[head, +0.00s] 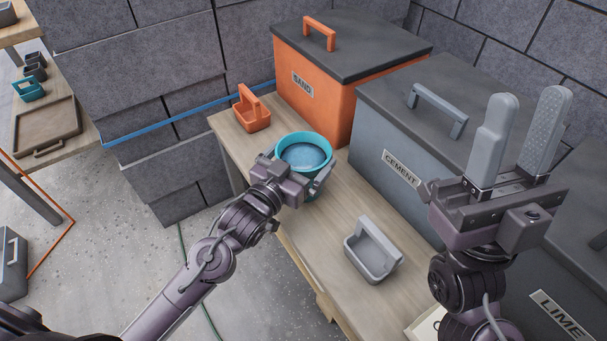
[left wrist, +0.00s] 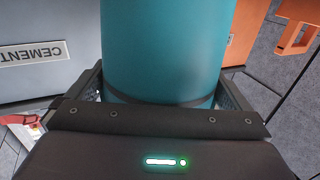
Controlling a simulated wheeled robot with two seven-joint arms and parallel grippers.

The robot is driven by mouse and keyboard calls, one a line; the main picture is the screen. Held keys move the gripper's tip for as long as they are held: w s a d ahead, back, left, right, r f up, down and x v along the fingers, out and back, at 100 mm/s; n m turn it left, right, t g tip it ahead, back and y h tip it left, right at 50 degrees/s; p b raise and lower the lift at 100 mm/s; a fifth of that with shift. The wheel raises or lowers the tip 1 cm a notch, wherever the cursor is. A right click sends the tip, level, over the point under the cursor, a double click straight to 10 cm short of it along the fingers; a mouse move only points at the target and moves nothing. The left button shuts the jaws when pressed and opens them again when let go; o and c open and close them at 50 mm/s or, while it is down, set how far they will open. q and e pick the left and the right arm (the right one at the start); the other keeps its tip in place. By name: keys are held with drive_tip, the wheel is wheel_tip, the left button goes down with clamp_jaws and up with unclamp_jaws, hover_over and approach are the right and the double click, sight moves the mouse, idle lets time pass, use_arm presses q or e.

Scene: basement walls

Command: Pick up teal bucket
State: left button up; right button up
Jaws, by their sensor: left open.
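The teal bucket (head: 303,140) stands upright on the wooden bench, with a blue-grey surface inside its rim. My left gripper (head: 294,177) is open at the bucket's near side, with one finger on each side of it. In the left wrist view the teal bucket (left wrist: 165,45) fills the space between the fingers of my left gripper (left wrist: 162,92); I cannot tell whether they touch it. My right gripper (head: 522,110) is raised at the right, its fingers pointing up, apart and empty.
An orange SAND bin (head: 316,95) and grey CEMENT bin (head: 405,172) line the bench's back. An orange caddy (head: 252,112) sits left of the bucket, a grey caddy (head: 371,250) nearer. A LIME bin (head: 560,310) is at right. Bare wood (head: 322,222) separates bucket and grey caddy.

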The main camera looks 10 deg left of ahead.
use_arm(q)
drive_tip(key=shift+w+d, duration=0.15)
drive_tip(key=shift+w, duration=0.15)
drive_tip(key=shift+c, duration=0.3)
drive_tip(key=c, duration=0.7)
drive_tip(key=shift+r, duration=0.15)
drive_tip(key=shift+c, duration=0.7)
drive_tip(key=shift+r, duration=0.1)
